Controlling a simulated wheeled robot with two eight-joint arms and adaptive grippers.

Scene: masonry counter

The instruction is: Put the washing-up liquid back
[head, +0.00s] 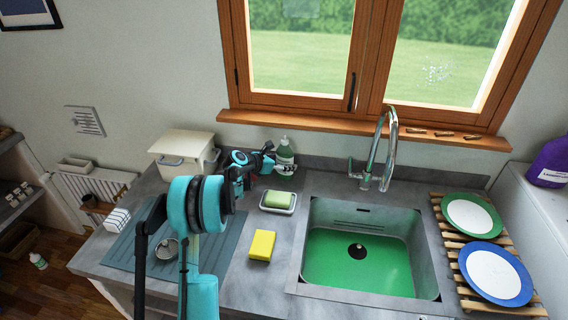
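A bottle with a pale cap and green-grey body (285,154) stands upright at the back of the counter, left of the sink and below the window sill; it appears to be the washing-up liquid. My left gripper (270,158) is at the bottle's left side, its dark fingers pointing at it. Whether the fingers touch or enclose the bottle is too small to tell. My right gripper is not in view.
A soap dish with green soap (278,201) and a yellow sponge (262,245) lie left of the sink (430,245). A cream bin (184,148) stands behind my arm. The tap (374,150) rises behind the sink. Another small bottle (39,262) is on the floor.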

